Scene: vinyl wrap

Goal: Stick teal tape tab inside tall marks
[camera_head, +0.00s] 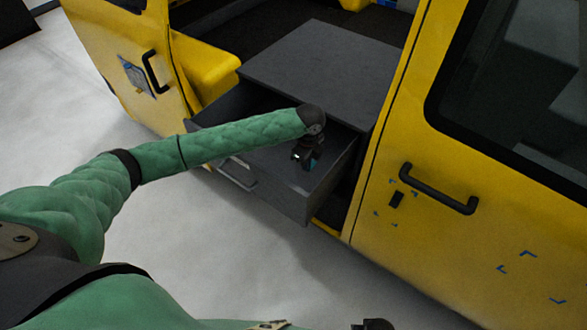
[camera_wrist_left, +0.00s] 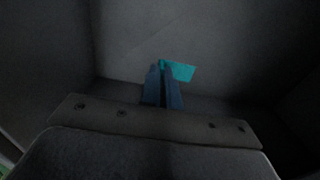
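My left gripper (camera_head: 304,160) reaches down into the open grey drawer (camera_head: 310,205). In the left wrist view its two blue-grey fingers (camera_wrist_left: 163,80) are close together, with the teal tape tab (camera_wrist_left: 180,71) held at their tips. The tab sticks out to the right, and part of it is hidden between the fingers. A little teal shows beside the gripper in the head view. Small blue corner marks (camera_head: 392,182) surround a black fitting on the yellow door. Another group of blue marks (camera_head: 528,254) is lower right. I cannot tell which group is tall. My right gripper's fingers are not visible.
The drawer sits under a grey cabinet top (camera_head: 315,65) in the vehicle's doorway. A black handle (camera_head: 438,190) sticks out from the right yellow door (camera_head: 440,245). The left yellow door (camera_head: 120,45) carries a handle and a blue-and-grey patch (camera_head: 134,76). The pale floor in front is clear.

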